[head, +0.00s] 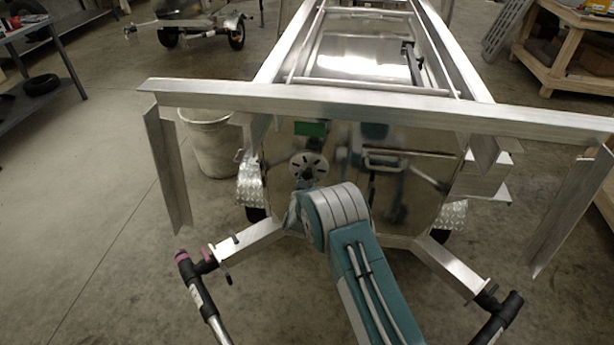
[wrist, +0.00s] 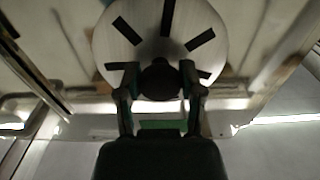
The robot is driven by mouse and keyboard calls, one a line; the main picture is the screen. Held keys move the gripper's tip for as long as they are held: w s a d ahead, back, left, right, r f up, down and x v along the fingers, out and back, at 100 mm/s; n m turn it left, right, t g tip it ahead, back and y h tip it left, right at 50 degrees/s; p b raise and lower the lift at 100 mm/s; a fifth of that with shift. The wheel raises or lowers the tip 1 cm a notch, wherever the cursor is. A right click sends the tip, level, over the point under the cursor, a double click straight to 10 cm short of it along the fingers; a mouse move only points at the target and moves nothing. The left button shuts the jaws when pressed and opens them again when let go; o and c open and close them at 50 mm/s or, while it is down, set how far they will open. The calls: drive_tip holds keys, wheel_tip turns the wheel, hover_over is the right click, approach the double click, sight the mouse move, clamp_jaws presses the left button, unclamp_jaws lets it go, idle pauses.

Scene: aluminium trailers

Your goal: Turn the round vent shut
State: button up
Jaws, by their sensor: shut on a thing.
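The round vent (head: 310,160) is a pale metal disc with dark slots, on the front panel of the aluminium trailer. It also shows in the wrist view (wrist: 110,42), where several black slots fan out around a dark centre knob (wrist: 160,82). My gripper (wrist: 158,72) is at the vent, its two fingers on either side of the knob and shut on it. In the head view my arm reaches to the vent's lower edge and hides most of the gripper. The slots look dark; I cannot tell how far they are open.
The trailer's frame bar (head: 370,105) runs across above the vent. A handle (head: 395,162) is on the panel to the right. The drawbar arms (head: 250,240) spread at both sides of my arm.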

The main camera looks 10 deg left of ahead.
drive_tip(key=shift+m, duration=0.3)
drive_tip(key=m, duration=0.3)
drive_tip(key=shift+a+r+m, duration=0.1)
drive_tip(key=shift+m, duration=0.2)
drive_tip(key=m, duration=0.3)
drive_tip(key=shift+m, duration=0.3)
drive_tip(key=m, duration=0.4)
drive_tip(key=shift+m, duration=2)
drive_tip(key=o, duration=1.2)
